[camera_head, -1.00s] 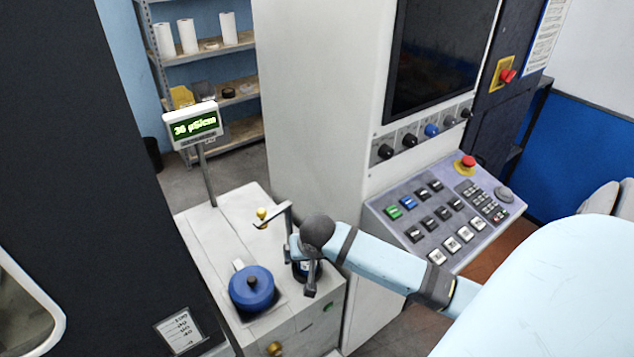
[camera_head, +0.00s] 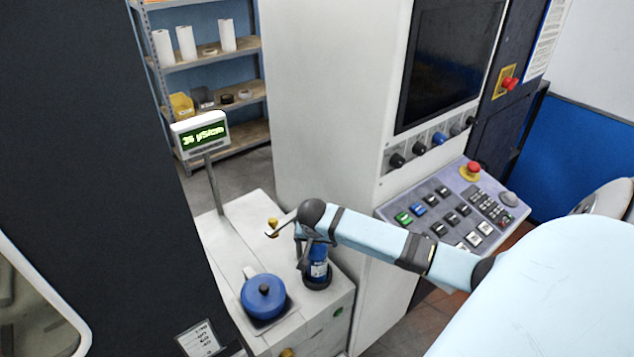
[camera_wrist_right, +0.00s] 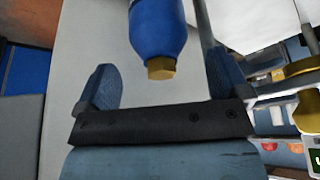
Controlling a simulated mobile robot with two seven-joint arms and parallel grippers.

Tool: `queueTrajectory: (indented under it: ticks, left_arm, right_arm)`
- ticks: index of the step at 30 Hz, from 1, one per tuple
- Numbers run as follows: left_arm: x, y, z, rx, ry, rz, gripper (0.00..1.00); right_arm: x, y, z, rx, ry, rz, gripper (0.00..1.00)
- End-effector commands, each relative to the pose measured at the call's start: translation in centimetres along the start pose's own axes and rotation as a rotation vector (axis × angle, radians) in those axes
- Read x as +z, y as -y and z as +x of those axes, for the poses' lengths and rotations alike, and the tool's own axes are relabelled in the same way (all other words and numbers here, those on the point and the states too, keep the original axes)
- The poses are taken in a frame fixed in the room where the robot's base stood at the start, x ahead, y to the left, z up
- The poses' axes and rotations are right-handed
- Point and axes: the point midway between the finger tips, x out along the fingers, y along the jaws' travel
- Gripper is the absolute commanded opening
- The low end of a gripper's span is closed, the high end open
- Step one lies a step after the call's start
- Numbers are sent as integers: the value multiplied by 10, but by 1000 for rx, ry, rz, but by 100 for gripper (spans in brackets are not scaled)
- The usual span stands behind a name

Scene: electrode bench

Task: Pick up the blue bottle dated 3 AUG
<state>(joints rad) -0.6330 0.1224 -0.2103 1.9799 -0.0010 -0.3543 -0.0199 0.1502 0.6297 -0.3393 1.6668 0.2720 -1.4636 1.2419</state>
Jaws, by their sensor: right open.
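The blue bottle (camera_head: 319,269) has a white label and stands upright in a dark round base on the white cabinet top. The date on its label is too small to read. My right gripper (camera_head: 312,250) is open at the bottle's upper part and hides its top in the head view. In the right wrist view, the bottle (camera_wrist_right: 158,28) with a gold hexagonal cap (camera_wrist_right: 161,68) shows between the two spread fingers, with gaps at both sides. The fingers do not appear closed on it. My left gripper is not in view.
A display on a pole (camera_head: 201,135) stands behind, with a small gold-topped fitting (camera_head: 272,224) nearer. A tall white machine with a control panel (camera_head: 455,210) is at the right.

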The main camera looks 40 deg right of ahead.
Motion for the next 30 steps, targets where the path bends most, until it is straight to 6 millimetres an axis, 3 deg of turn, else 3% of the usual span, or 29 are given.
queueTrajectory:
  ticks: [6, 15, 17, 27, 30]
  left_arm:
    - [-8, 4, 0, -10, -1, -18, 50]
    - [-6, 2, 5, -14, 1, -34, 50]
    - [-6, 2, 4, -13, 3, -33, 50]
    - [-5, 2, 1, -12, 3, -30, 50]
    - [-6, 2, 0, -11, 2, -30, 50]
  right_arm:
    - [-1, 1, 30, 1, 0, 1, 94]
    - [0, 1, 38, 0, 0, 0, 94]
    - [0, 1, 38, 0, 0, 0, 83]
    - [0, 0, 38, 0, 0, 0, 5]
    - [-1, 1, 37, -1, -2, 1, 2]
